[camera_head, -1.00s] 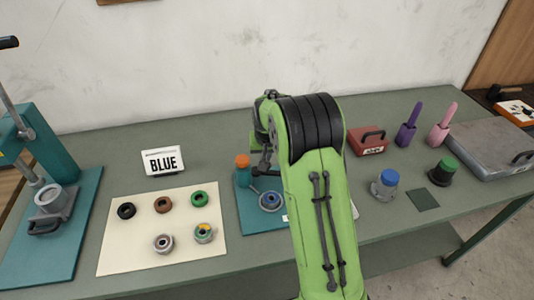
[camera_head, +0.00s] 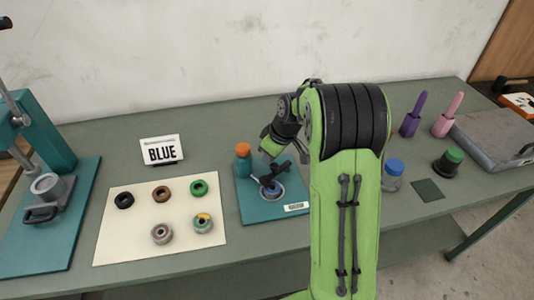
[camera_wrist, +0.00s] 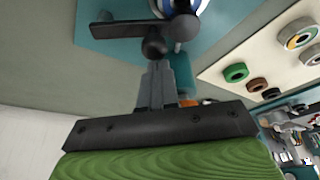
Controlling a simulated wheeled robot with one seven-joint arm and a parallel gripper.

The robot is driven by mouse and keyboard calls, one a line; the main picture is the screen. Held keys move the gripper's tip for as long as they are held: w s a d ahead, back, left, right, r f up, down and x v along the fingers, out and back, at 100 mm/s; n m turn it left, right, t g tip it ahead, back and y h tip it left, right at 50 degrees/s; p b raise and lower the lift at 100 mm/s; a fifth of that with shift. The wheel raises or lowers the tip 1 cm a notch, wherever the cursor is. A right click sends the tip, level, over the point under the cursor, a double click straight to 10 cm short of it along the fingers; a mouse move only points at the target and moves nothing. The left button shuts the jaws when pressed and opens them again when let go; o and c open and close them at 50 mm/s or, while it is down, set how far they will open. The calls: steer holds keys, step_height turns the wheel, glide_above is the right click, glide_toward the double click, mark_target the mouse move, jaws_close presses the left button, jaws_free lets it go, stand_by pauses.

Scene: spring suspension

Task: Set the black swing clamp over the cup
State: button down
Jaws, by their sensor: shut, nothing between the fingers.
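The cup (camera_head: 274,194), with a blue ring and a pale centre, sits on a teal plate (camera_head: 252,212) at mid-table. In the wrist view the cup (camera_wrist: 181,5) is cut off by the top edge. The black swing clamp (camera_wrist: 120,29) is a flat bar with a round knob; its right end reaches the cup's edge and seems to overlap it. In the head view the clamp (camera_head: 264,181) is a dark shape over the cup's back left. My gripper (camera_wrist: 156,66) is shut and empty, its tips at or touching the knob; contact is unclear.
An orange-topped post (camera_head: 243,160) stands on the plate's back left. A blue-capped jar (camera_head: 393,175) stands right of my arm.

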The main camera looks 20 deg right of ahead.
steer(key=shift+s+d+n+y, duration=0.15)
steer(key=shift+s+n+y, duration=0.15)
steer(key=shift+s+n, duration=0.45)
steer(key=shift+s+d+b, duration=0.1)
steer(key=shift+s+b, duration=0.1)
steer(key=shift+b, duration=0.1)
steer(key=p+v, duration=0.4)
steer(key=v, duration=1.1)
steer(key=shift+w+r, duration=0.2)
steer(key=shift+r, duration=0.2)
